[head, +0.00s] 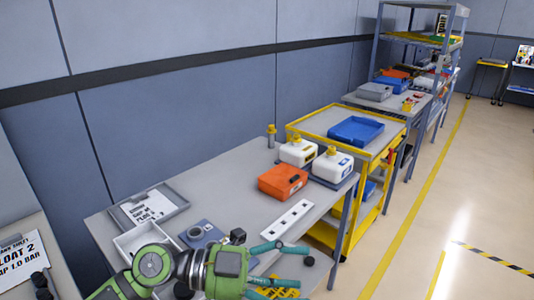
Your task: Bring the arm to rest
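One of my arms, green and dark grey, comes in low from the left and reaches over the front of the grey table (236,180). Its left gripper (306,272) points right, with two teal fingers spread apart and nothing visible between them. A yellow object (275,282), partly hidden, shows by the lower finger. Two white jugs with yellow caps, one left (297,152) and one right (332,165), stand at the table's far right end, apart from the gripper. My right gripper is not in view.
An orange case (282,182) and a white strip (286,220) lie on the table. A grey tray with a sheet (150,207), a white bin (138,241) and a blue-grey part (201,234) are near the arm. A yellow cart (316,122) with a blue tray (356,130) stands beyond. Floor at right is clear.

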